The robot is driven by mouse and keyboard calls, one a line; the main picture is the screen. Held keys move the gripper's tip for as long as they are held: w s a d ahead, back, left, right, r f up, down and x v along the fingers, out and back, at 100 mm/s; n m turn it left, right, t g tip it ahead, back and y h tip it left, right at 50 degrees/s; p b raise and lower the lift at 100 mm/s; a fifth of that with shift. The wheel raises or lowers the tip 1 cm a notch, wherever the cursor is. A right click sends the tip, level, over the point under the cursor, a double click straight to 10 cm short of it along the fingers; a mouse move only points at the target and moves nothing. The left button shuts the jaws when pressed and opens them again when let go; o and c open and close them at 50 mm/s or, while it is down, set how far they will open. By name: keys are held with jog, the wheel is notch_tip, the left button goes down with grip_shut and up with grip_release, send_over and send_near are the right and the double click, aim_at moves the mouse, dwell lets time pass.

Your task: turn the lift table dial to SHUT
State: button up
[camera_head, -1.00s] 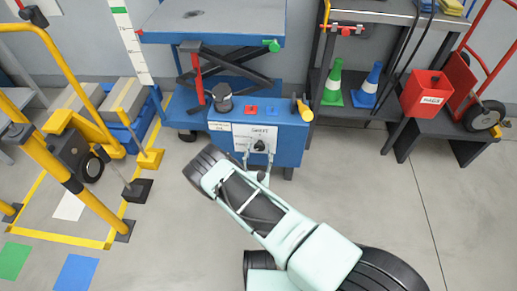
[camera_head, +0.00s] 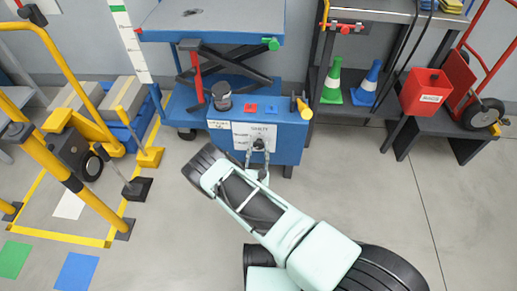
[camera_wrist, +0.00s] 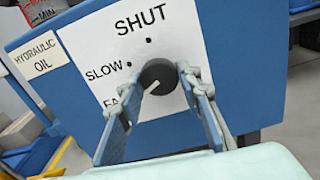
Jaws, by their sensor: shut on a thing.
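The dial (camera_wrist: 160,74) is a dark round knob with a white pointer, on a white panel (camera_wrist: 146,36) on the blue side of the lift table (camera_head: 300,140). The panel reads SHUT at the top, SLOW at the left and a partly hidden word starting FA below it. The pointer slants down-left, toward the FA word and away from SHUT. My gripper (camera_wrist: 159,82) is shut on the dial, one finger on its left and one on its right. In the head view my gripper (camera_head: 257,160) reaches the panel from below.
A HYDRAULIC OIL label (camera_wrist: 37,57) is left of the panel. A yellow-orange handle (camera_head: 304,108) and a dark round container (camera_head: 222,97) are on the lift table. Cones and a red box (camera_head: 426,92) stand right; yellow rails (camera_head: 55,160) stand left. The floor in front is clear.

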jog(key=m+p, duration=0.2)
jog(key=m, duration=0.4)
jog(key=shift+r+m, duration=0.1)
jog(key=shift+m, duration=0.3)
jog(key=m+p, duration=0.1)
jog(key=m, duration=0.2)
jog(key=shift+m, duration=0.3)
jog(key=m+p, duration=0.1)
jog(key=m, duration=0.2)
jog(key=shift+r+m+p, duration=0.1)
jog(key=shift+m+p, duration=0.2)
jog(key=m+p, duration=0.1)
jog(key=m, duration=0.3)
jog(key=shift+m+p, duration=0.3)
jog(key=shift+p, duration=0.05)
jog(key=shift+m+p, duration=0.75)
jog(key=shift+m, duration=1.45)
jog(key=shift+w+a, duration=0.1)
jog(key=o, duration=1.2)
jog(key=shift+c, duration=0.2)
